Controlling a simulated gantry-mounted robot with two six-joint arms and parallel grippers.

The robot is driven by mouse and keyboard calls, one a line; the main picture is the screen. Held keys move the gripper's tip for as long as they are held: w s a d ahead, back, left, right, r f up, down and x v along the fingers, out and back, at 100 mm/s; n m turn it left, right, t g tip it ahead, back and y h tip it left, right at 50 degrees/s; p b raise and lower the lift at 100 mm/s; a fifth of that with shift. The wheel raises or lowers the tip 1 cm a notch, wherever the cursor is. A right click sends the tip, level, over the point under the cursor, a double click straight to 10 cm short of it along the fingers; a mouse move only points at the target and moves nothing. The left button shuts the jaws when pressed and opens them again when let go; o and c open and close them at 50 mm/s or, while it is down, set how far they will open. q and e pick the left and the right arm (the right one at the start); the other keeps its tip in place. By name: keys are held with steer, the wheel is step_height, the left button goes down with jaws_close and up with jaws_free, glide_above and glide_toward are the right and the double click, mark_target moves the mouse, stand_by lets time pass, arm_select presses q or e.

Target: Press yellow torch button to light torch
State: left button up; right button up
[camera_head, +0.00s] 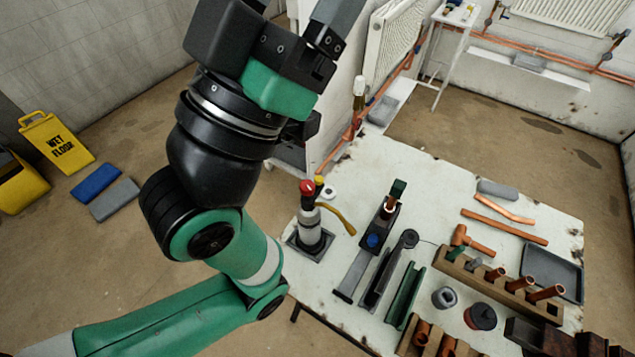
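A torch (310,225) stands upright in a square dark holder near the left edge of the white workbench. It has a pale and dark body and a red knob (307,187) on top. A small yellow button (319,180) shows just behind and right of the knob. My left gripper (296,8) is raised at the top of the view, above and left of the torch and well apart from it. Its two fingers are spread with a gap between them, and their tips are cut off by the frame. My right gripper is not in view.
The workbench (430,180) carries clamps, copper pipes (505,225), a wooden pipe rack and a dark tray (551,272). A yellow curved piece (341,218) lies beside the torch. A radiator (391,40) and partition stand behind.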

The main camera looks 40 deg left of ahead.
arm_select(q)
steer(key=shift+c, duration=0.2)
stand_by(0.3)
jaws_close()
stand_by(1.5)
